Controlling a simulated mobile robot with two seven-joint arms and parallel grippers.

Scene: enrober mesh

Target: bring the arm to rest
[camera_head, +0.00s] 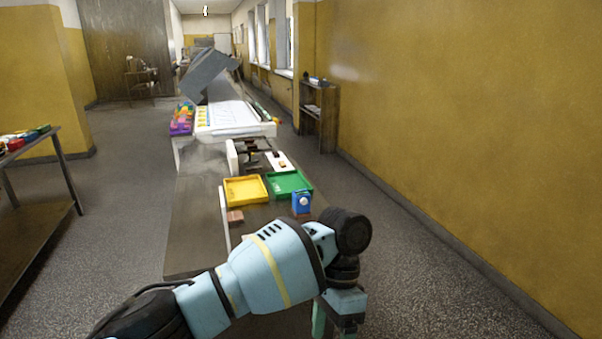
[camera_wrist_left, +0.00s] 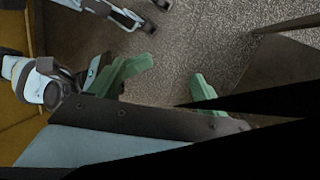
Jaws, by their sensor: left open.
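My left arm (camera_head: 270,265) reaches in from the lower left across the near end of the long table (camera_head: 195,225). My left gripper (camera_wrist_left: 171,70) is open in the left wrist view. Its two green fingers stand apart with only speckled floor showing between them. In the head view the gripper is at the bottom, right of the table's near end, mostly hidden by the wrist. It holds nothing that I can see. My right gripper is not in view.
A yellow tray (camera_head: 234,197), a green tray (camera_head: 277,191) and a blue device (camera_head: 301,205) stand on the table just beyond my forearm. A white-framed machine (camera_head: 240,130) is farther back. A side table (camera_head: 38,200) is at left. Open floor lies right, before the yellow wall.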

